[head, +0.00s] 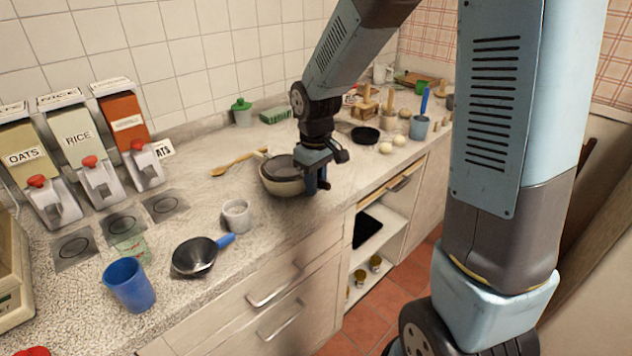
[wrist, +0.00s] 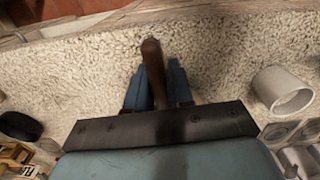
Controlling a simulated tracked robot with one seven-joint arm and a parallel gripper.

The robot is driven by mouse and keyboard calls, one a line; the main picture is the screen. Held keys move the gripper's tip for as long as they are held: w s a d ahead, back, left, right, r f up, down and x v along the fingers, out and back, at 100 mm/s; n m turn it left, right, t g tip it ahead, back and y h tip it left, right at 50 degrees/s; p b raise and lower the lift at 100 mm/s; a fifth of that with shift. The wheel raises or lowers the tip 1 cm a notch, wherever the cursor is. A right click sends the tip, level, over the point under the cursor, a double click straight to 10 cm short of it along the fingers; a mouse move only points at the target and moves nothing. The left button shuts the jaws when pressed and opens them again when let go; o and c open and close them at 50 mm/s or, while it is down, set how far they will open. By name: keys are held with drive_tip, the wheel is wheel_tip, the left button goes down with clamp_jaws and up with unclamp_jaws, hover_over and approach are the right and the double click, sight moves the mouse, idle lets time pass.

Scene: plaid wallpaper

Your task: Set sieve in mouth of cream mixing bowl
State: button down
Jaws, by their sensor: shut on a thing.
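The cream mixing bowl (head: 282,187) stands on the counter just left of my gripper (head: 318,184) in the head view. The sieve (head: 284,166) shows as a dark grey round shape over the bowl's mouth; I cannot tell whether it rests on the rim or is just above it. In the wrist view, my gripper (wrist: 153,92) is shut on the brown sieve handle (wrist: 152,62), which points toward the counter's front edge. The sieve's head and the bowl are hidden in the wrist view.
A white cup (head: 236,215), a dark pan (head: 195,257) with a blue handle and a blue cup (head: 130,284) stand left of the bowl. A wooden spoon (head: 240,162) lies behind it. Eggs (head: 386,148) and a small black pan (head: 365,135) lie to the right.

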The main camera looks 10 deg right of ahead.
drive_tip(key=shift+f, duration=0.15)
drive_tip(key=c, duration=0.9)
unclamp_jaws()
wheel_tip(320, 180, up, 14)
drive_tip(key=shift+f, duration=0.15)
drive_tip(key=shift+d, duration=0.1)
drive_tip(key=s+d+r+m+t, duration=0.2)
drive_tip(key=s+d, duration=0.2)
drive_tip(key=s, duration=0.2)
drive_tip(key=s+d+r+m+t, duration=0.1)
drive_tip(key=s+d+r+m, duration=0.1)
drive_tip(key=s, duration=0.4)
drive_tip(key=s+d+r+m+t, duration=0.2)
drive_tip(key=s+d+m, duration=0.1)
drive_tip(key=s+d, duration=0.3)
drive_tip(key=shift+s+d+r+m+t, duration=0.2)
drive_tip(key=shift+d+r+m+t, duration=0.15)
drive_tip(key=shift+d, duration=0.15)
